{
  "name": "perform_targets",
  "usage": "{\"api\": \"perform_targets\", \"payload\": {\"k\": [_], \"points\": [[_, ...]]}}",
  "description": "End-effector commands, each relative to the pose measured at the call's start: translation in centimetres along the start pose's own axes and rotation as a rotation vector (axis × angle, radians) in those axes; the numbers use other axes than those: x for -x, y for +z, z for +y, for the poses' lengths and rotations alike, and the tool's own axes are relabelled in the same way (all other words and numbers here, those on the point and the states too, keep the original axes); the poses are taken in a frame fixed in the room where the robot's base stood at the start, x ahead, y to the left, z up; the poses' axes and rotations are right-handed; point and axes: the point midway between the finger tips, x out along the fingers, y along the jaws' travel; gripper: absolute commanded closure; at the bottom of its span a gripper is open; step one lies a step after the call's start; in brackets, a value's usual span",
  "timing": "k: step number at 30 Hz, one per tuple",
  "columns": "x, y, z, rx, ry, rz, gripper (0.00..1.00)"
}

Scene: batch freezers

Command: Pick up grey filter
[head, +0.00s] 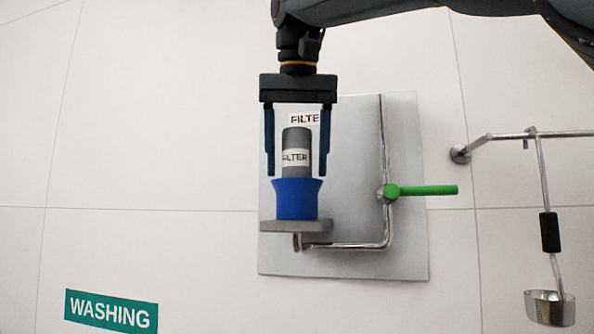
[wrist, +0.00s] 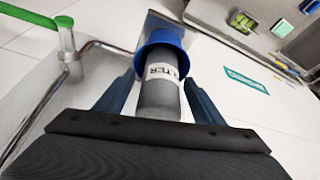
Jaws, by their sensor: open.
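The grey filter (head: 297,168) is a grey cylinder with a white label band reading FILTER. It stands upright with its lower end in a blue flared holder (head: 296,200). My gripper (head: 296,173) points down over the filter, open, with one blue finger on each side of it. In the head view, gaps show between the fingers and the filter. In the wrist view the filter (wrist: 158,98) lies between the two fingers (wrist: 160,88), and the blue holder (wrist: 166,40) shows beyond it. The filter's lower end is hidden in the holder.
The holder stands on a small grey shelf (head: 320,226) before a metal wall plate (head: 350,180). A steel pipe (head: 385,235) with a green lever (head: 425,190) is close on the right. Further right, a ladle (head: 549,300) hangs from a rail (head: 505,136).

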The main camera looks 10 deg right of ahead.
Motion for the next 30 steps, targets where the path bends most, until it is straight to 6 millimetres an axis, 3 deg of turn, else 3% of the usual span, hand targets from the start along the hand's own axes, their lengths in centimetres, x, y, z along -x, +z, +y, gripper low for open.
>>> {"api": "perform_targets", "payload": {"k": [6, 15, 30], "points": [[-0.05, 0.00, -0.01, 0.000, 0.000, 0.000, 0.39], [-0.04, 0.00, -0.02, 0.000, 0.000, -0.001, 0.90], [0.60, 0.00, -0.16, 0.001, -0.001, 0.002, 0.91]]}}
